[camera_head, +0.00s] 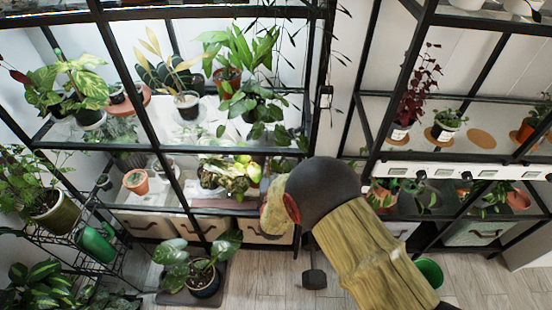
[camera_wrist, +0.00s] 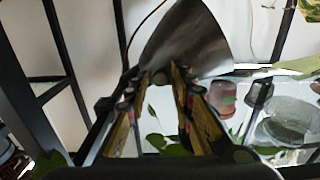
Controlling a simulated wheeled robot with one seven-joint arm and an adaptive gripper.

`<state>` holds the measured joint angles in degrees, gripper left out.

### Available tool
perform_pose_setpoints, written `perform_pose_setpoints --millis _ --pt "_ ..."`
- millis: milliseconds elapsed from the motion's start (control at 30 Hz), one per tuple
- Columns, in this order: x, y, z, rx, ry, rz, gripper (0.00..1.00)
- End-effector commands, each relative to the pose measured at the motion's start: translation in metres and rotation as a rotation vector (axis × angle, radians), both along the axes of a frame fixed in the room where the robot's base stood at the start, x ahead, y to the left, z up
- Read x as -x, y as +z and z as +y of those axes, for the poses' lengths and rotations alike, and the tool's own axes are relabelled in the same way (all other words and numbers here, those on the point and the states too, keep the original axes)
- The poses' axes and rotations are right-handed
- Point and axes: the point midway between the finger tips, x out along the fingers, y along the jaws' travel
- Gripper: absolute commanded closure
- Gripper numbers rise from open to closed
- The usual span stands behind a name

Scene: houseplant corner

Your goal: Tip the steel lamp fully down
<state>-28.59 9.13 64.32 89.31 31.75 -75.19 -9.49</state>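In the head view my arm covers the area in front of the glass cabinet's right side, and I cannot make out the lamp there. The gripper's fingertips are hidden there too.
A glass plant cabinet with a black frame (camera_head: 140,90) stands at left, holding several potted plants. Open shelves (camera_head: 465,100) stand at right. A potted plant (camera_head: 203,280) and a green bucket (camera_head: 430,272) stand on the floor. A dark post (camera_wrist: 62,60) is left of my gripper.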

Motion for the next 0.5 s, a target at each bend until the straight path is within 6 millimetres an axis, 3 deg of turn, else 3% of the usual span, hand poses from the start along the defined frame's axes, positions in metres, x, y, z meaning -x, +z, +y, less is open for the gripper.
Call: perform_pose_setpoints --millis 133,500 --pt "0.0001 0.0004 0.0002 0.0 0.0 0.0 0.77" --pt "0.0003 0.0004 0.0004 0.0 0.001 0.0 0.98"
